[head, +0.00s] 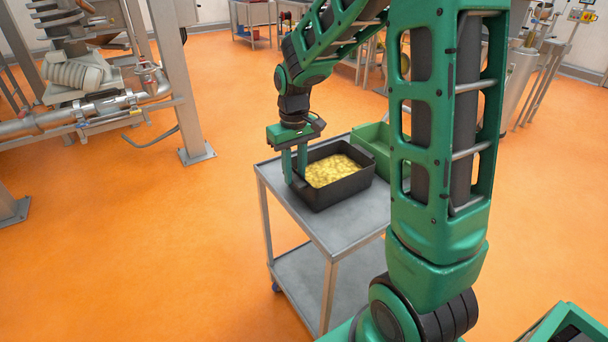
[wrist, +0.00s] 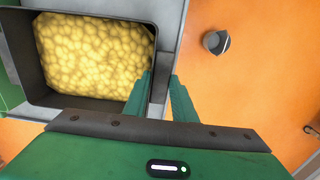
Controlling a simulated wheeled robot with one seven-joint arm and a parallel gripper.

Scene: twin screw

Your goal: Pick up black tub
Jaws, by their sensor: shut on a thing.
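The black tub (head: 334,193) stands on the top shelf of a grey metal cart, filled with yellow lumpy contents. It also shows from above in the wrist view (wrist: 88,109), its contents in full sight. My gripper (head: 294,178) points down at the tub's left end. In the wrist view my gripper (wrist: 160,85) has one finger inside the tub and the other outside, shut on the wall between them. The tub looks level. I cannot tell whether its base touches the shelf.
The cart (head: 344,232) has a bare strip of top in front of the tub and a lower shelf. A green tub (head: 372,138) stands right behind the black tub. Steel machinery (head: 95,105) stands at the left. Open orange floor (head: 150,240) lies left of the cart.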

